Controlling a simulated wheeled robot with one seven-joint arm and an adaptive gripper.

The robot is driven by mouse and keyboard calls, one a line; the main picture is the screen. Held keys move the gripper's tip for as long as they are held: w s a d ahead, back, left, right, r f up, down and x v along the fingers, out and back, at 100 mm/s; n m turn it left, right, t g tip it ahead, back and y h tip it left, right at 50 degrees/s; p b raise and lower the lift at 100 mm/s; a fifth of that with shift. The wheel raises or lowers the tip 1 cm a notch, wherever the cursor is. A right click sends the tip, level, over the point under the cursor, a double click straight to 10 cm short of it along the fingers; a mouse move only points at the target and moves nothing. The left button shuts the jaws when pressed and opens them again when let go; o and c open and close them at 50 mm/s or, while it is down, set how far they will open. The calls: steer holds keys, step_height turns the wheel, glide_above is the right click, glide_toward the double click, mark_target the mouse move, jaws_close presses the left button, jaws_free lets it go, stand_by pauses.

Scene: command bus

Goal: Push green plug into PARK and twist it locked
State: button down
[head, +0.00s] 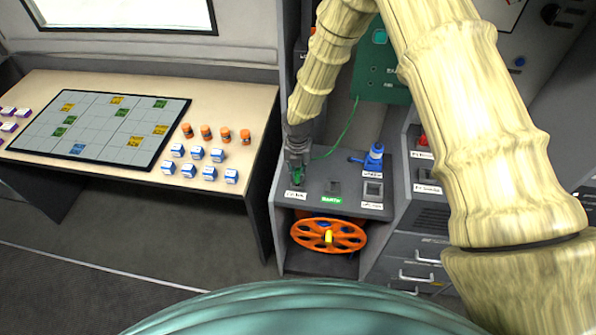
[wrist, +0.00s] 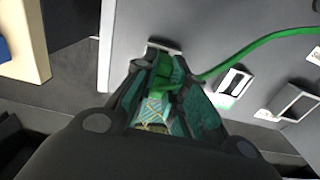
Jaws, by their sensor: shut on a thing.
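The green plug (wrist: 165,80) is between the fingers of my gripper (wrist: 165,92) in the wrist view, with its green cable (wrist: 240,57) running off to the upper right. In the head view my gripper (head: 297,165) points down at the left end of the grey console top, and a bit of the green plug (head: 298,177) shows at its tips. The label there (head: 296,195) is too small to read surely as PARK. A socket edge (wrist: 163,46) shows just beyond the plug in the wrist view. How deep the plug sits, and whether it is turned, is hidden by the fingers.
The console top (head: 318,188) also holds a middle socket (head: 334,187), a right socket (head: 373,190) and a blue plug (head: 374,158). An orange wheel (head: 328,235) sits below. A table (head: 240,100) with a grid board (head: 100,125) and small blocks stands left.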

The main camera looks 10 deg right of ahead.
steer(key=shift+f+b, duration=0.45)
steer(key=shift+f, duration=0.35)
stand_by(1.2)
steer(key=m, duration=0.4)
steer(key=shift+s, duration=0.1)
steer(key=shift+f+m+b, duration=0.1)
steer(key=shift+m+b, duration=0.2)
steer(key=shift+m, duration=1.7)
